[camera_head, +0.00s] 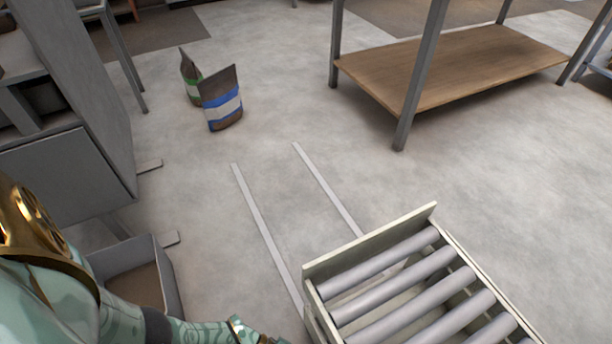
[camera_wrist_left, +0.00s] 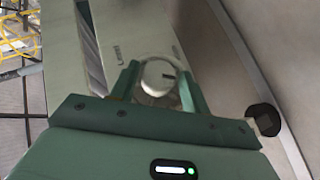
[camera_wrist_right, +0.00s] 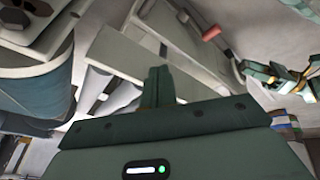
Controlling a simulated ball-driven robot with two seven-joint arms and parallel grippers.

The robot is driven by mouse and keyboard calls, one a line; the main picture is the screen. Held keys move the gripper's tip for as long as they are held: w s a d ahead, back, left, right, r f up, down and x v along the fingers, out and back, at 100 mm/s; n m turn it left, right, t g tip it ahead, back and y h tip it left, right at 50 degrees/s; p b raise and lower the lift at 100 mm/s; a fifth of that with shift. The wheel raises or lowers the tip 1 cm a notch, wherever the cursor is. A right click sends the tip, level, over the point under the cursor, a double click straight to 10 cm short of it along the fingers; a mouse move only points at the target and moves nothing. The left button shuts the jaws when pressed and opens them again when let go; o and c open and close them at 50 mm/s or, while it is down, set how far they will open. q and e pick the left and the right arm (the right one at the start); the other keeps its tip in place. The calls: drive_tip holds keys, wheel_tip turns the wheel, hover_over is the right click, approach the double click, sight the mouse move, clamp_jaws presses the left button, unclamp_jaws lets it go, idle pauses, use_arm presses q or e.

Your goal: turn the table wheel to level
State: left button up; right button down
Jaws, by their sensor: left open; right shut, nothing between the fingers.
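A round pale knob (camera_wrist_left: 158,74) with a dark index mark is in the left wrist view, on a light panel (camera_wrist_left: 130,30) with small lettering I cannot read. My left gripper (camera_wrist_left: 157,84) is open, with one finger on each side of the knob; I cannot tell whether they touch it. I cannot tell whether this knob is the table wheel. The roller table (camera_head: 370,242) is at the lower right of the head view. My right gripper (camera_wrist_right: 157,82) is shut and empty in the right wrist view, in front of pale slats. Neither gripper's fingertips show in the head view.
Two bags, one with a blue band (camera_head: 222,106) and one with green (camera_head: 191,76), stand on the floor. Two pale floor strips (camera_head: 262,225) run toward the roller table. A wooden-shelved bench (camera_head: 460,65) stands behind. A red cylinder (camera_wrist_right: 211,33) shows in the right wrist view.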

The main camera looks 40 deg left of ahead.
use_arm(q)
drive_tip(key=c, duration=0.7)
drive_tip(key=shift+r+p, duration=0.25)
drive_tip(key=shift+p, duration=0.3)
drive_tip(key=m+y+p, duration=0.1)
drive_tip(key=y+p, duration=0.2)
drive_tip(key=m+y+p, duration=0.1)
drive_tip(key=y+p, duration=0.1)
drive_tip(key=p, duration=0.2)
drive_tip(key=shift+s+d+m+t+y, duration=0.15)
drive_tip(key=shift+m+t+y, duration=0.15)
drive_tip(key=shift+m+y, duration=0.1)
use_arm(e)
drive_tip(key=s+d+f+g+h, duration=0.1)
drive_tip(key=s+d+f+g, duration=0.1)
drive_tip(key=s, duration=0.4)
drive_tip(key=s+d+f+n+g+h, duration=0.1)
drive_tip(key=s+d+f+g, duration=0.1)
drive_tip(key=s+d+f, duration=0.3)
drive_tip(key=shift+s+d+n+g+h, duration=0.3)
drive_tip(key=shift+s+d+g, duration=0.1)
drive_tip(key=shift+s, duration=0.65)
use_arm(q)
drive_tip(key=o, duration=0.7)
drive_tip(key=shift+r, duration=0.2)
